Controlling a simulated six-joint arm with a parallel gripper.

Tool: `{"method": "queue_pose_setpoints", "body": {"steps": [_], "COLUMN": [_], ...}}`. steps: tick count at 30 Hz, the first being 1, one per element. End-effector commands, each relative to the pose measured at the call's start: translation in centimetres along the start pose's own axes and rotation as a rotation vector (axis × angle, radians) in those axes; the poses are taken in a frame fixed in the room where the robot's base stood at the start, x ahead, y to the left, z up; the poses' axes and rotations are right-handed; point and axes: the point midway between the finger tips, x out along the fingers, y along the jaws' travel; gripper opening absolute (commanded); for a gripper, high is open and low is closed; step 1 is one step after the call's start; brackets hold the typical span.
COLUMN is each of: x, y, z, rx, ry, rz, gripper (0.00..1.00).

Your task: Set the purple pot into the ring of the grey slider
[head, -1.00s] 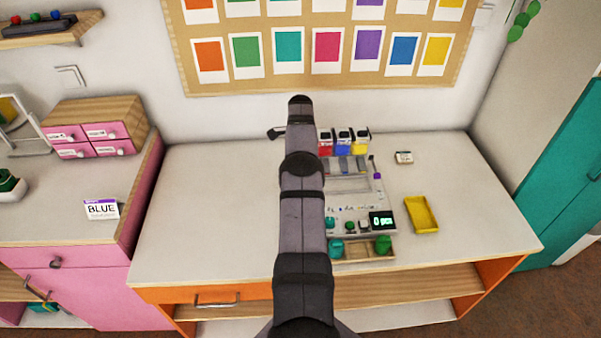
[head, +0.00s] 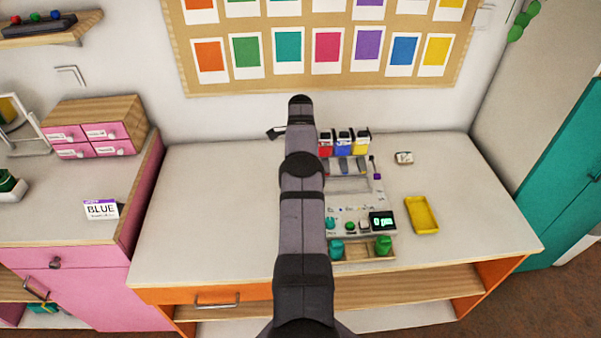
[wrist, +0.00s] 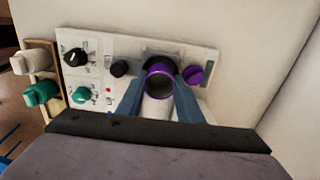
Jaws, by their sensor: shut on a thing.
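The purple pot (wrist: 160,84) is between the two blue-grey fingers of my gripper (wrist: 161,88) in the wrist view, with its round open mouth facing the camera. My gripper is shut on it. A dark curved piece (wrist: 160,61) shows just behind the pot at the panel's upper part; I cannot tell whether it is the slider's ring or whether the pot touches it. Grey sliders (head: 344,166) stand at the back of the panel in the head view. My arm hides the gripper and pot there.
The control panel (wrist: 112,49) has a purple knob (wrist: 194,75) close right of the pot and a black knob (wrist: 119,68) to its left. Green and teal knobs are farther off. A yellow tray (head: 421,215) lies right of the panel. The table's left half (head: 205,215) is clear.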

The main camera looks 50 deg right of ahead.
Motion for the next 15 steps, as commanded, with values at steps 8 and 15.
{"method": "queue_pose_setpoints", "body": {"steps": [8,15], "x": [0.27,0.83], "y": [0.0,0.02], "z": [0.0,0.0], "rx": [0.0,0.0], "ry": [0.0,0.0], "rz": [0.0,0.0], "gripper": [0.1,0.1]}}
